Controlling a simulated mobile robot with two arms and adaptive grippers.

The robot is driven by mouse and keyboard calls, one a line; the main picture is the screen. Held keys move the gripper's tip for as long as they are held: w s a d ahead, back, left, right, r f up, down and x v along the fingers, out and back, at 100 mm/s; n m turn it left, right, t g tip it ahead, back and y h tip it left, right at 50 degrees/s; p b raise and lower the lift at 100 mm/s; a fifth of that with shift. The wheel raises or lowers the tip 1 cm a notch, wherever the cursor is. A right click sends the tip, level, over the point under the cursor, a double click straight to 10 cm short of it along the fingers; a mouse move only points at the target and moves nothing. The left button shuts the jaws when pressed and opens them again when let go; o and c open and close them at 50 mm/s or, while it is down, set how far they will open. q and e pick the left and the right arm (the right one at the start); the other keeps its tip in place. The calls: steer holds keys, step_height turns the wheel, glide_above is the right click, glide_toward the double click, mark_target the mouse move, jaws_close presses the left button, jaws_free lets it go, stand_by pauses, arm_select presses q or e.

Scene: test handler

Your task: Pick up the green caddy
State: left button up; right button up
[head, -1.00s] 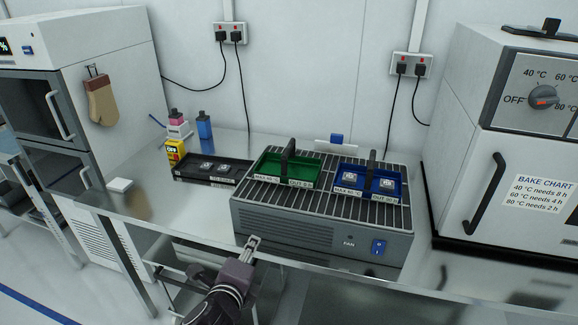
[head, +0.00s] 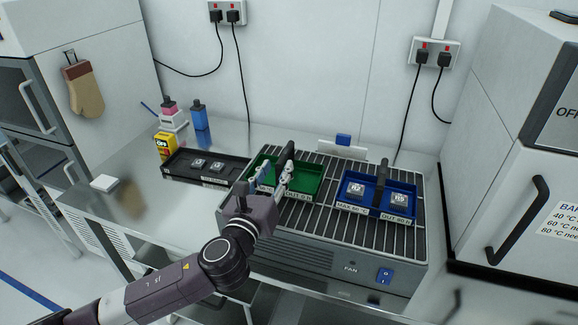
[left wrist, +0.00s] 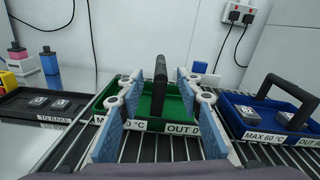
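The green caddy (head: 306,176) sits on the left part of the slatted rack of the fan unit, with a black upright handle (head: 286,158) across its middle. It also shows in the left wrist view (left wrist: 180,105), and its tray looks empty there. My left gripper (head: 273,176) is at the caddy's near side. In the left wrist view its blue-padded fingers (left wrist: 160,95) are spread wide, one on each side of the handle, with a gap to it on both sides. My right gripper is not in view.
A blue caddy (head: 370,207) holding two small parts stands right on the rack (head: 330,222). A black tray (head: 177,166) with two parts lies left of the rack. Bottles (head: 199,116) and a yellow box (head: 165,143) stand behind. An oven (head: 510,150) bounds the right.

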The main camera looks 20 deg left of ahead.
mark_target(285, 151)
arm_select(q)
steer(key=shift+w+r+p, duration=0.15)
steer(key=shift+w+p, duration=0.15)
steer(key=shift+w, duration=0.7)
steer(key=shift+w+d, duration=0.1)
steer(key=shift+w, duration=0.25)
steer(key=w+p, duration=0.1)
steer(key=w, duration=0.2)
steer(key=shift+w, duration=0.15)
steer(key=shift+w+f, duration=0.25)
steer(key=shift+w, duration=0.3)
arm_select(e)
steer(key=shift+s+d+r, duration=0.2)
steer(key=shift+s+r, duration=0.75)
arm_select(q)
steer(key=shift+c, duration=0.3)
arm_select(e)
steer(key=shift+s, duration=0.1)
arm_select(q)
steer(key=c, duration=0.8)
jaws_close()
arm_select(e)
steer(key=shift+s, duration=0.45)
arm_select(q)
steer(key=shift+r, duration=0.1)
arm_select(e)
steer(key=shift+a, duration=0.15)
